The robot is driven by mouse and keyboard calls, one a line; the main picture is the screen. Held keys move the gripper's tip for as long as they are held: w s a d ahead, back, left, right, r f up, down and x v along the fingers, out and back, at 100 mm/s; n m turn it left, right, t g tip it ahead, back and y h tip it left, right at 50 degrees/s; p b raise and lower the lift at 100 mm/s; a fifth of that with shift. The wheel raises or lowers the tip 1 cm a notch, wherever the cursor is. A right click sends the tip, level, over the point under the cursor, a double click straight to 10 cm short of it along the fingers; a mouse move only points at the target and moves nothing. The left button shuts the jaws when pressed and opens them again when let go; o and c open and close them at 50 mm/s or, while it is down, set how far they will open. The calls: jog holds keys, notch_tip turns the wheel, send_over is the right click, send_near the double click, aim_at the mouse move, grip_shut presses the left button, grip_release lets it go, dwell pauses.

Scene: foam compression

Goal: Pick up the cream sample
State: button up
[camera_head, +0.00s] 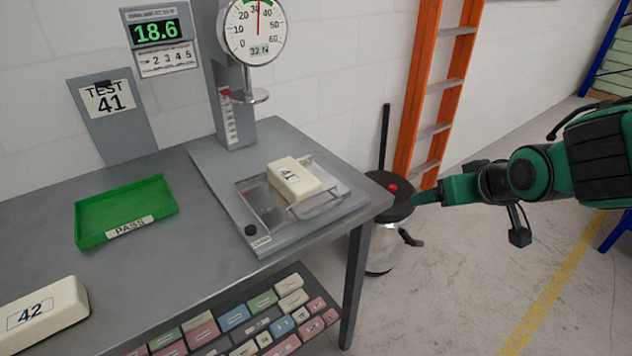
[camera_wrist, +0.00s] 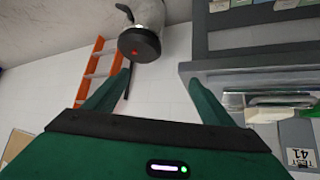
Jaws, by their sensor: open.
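A cream block labelled 41 (camera_head: 296,180) lies in the clear, handled tray (camera_head: 262,206) on the test machine's base. A second cream block labelled 42 (camera_head: 44,314) lies at the table's front left, cut off by the picture edge. My gripper (camera_head: 422,198) is to the right of the table, beyond its right edge and apart from both blocks. In the wrist view, which looks upside down, my gripper's two green fingers (camera_wrist: 158,77) are spread with nothing between them.
A green PASS tray (camera_head: 125,208) stands on the grey table. A gauge (camera_head: 254,32) and round plate (camera_head: 250,97) are above the machine base. A sign (camera_head: 108,98) reads TEST 41. A black-lidded bin (camera_head: 388,192) and orange ladder (camera_head: 436,80) stand right of the table.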

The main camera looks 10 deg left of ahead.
jog(key=a+r+n+y, duration=0.2)
jog(key=a+n+y, duration=0.1)
jog(key=a, duration=1)
jog(key=n+y, duration=0.2)
jog(key=y, duration=0.2)
send_near(292, 171)
jog(key=shift+w+a+f+t, duration=0.1)
jog(key=shift+a+f+t, duration=0.15)
jog(key=shift+f+t, duration=0.15)
jog(key=shift+x, duration=5.05)
jog(key=c, duration=1.2)
